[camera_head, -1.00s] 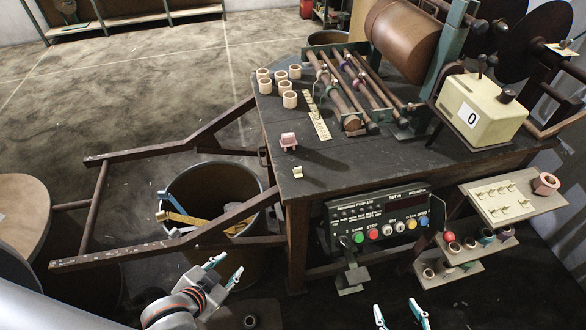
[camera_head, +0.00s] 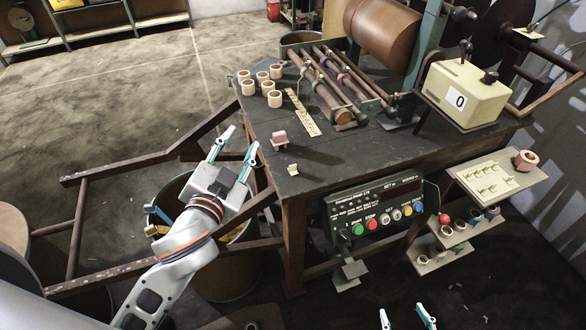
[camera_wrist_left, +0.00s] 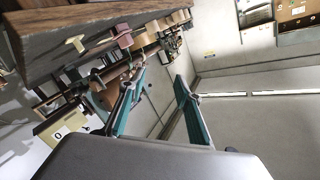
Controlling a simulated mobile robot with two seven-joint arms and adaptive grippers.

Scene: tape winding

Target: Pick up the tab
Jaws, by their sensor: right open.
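A small cream tab (camera_head: 293,170) lies on the dark table top (camera_head: 350,160) near its front left corner. It also shows in the left wrist view (camera_wrist_left: 75,44), at the upper left. A pink block (camera_head: 279,140) stands just behind it. My left gripper (camera_head: 236,144) is open and empty, off the table's left edge, left of the tab and apart from it. In the left wrist view its two fingers (camera_wrist_left: 161,80) are spread with nothing between them. My right gripper (camera_head: 407,318) is open and empty at the bottom of the head view, below the control panel.
Several tan rings (camera_head: 275,99) and a ruler (camera_head: 303,115) lie on the table behind the pink block. Rollers (camera_head: 330,90) and a counter box (camera_head: 462,97) stand further back. A control panel (camera_head: 380,208) hangs in front. A tray of tabs (camera_head: 510,181) is at the right.

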